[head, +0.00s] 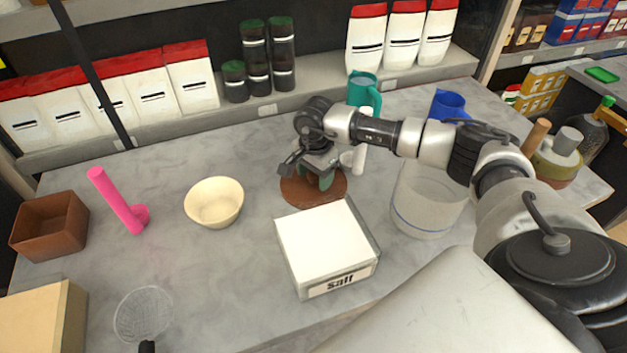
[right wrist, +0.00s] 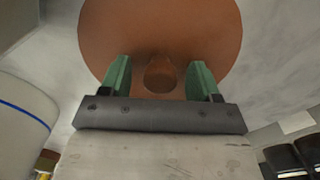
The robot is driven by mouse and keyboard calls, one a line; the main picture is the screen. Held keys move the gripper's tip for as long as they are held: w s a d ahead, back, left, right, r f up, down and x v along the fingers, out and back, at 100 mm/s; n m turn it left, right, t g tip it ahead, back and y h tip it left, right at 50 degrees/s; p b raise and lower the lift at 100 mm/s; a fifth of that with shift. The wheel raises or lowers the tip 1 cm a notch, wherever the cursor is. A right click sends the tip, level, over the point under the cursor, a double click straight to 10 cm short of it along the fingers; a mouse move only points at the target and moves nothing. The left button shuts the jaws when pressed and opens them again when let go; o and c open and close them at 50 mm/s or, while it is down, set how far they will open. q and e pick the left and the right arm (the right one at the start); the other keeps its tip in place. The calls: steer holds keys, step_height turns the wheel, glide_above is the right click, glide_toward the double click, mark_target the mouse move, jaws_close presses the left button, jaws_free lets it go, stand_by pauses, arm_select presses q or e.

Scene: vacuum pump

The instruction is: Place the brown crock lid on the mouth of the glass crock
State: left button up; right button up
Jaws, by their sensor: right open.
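The brown crock lid (head: 293,193) lies flat on the grey counter, behind the salt box. In the right wrist view the lid (right wrist: 215,35) shows as a brown disc with a round knob (right wrist: 160,70). My right gripper (head: 321,181) is over the lid with its green fingers open. In the right wrist view the fingers (right wrist: 160,80) stand on either side of the knob, with gaps. The glass crock (head: 425,210) stands to the right of the lid, under my right arm, which hides part of its mouth. My left gripper is not in view.
A white salt box (head: 322,242) stands just in front of the lid. A cream bowl (head: 214,203) and a pink item (head: 118,203) are to the left. Counter between bowl and lid is clear.

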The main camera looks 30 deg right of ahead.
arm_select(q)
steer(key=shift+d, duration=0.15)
arm_select(e)
steer(key=shift+c, duration=0.3)
steer(key=c, duration=1)
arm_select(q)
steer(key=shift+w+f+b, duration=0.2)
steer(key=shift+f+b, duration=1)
arm_select(e)
step_height(320, 180, up, 28)
steer(key=shift+c, duration=0.2)
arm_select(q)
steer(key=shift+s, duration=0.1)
